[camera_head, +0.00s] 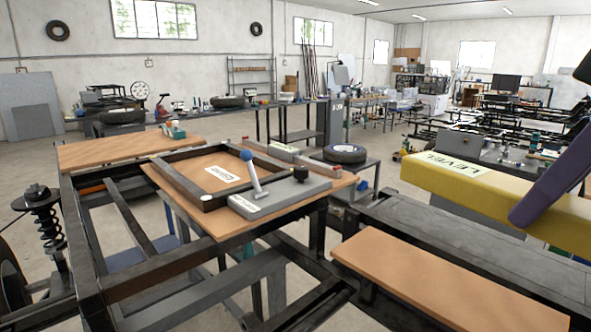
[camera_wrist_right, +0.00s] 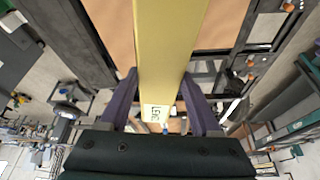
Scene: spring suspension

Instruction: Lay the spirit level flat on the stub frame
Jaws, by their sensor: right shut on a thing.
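The spirit level is a long yellow bar (camera_head: 500,195) with a white label reading LEVEL, held up at the right of the head view. It also shows in the right wrist view (camera_wrist_right: 168,45), running lengthwise between the fingers. My right gripper (camera_wrist_right: 160,98) is shut on it, one purple finger on each side. In the head view one purple finger (camera_head: 550,190) crosses the bar's right part. The stub frame seems to be the dark square frame (camera_head: 200,151) lying on a wooden board, left of the level and apart from it. My left gripper is not in view.
A grey block (camera_head: 285,195) with a blue-knobbed lever stands at the frame's near right side. A bare wooden board (camera_head: 450,280) lies below the level on dark rails. A coil spring (camera_head: 47,230) stands at far left. A tyre (camera_head: 345,153) lies on a stand behind.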

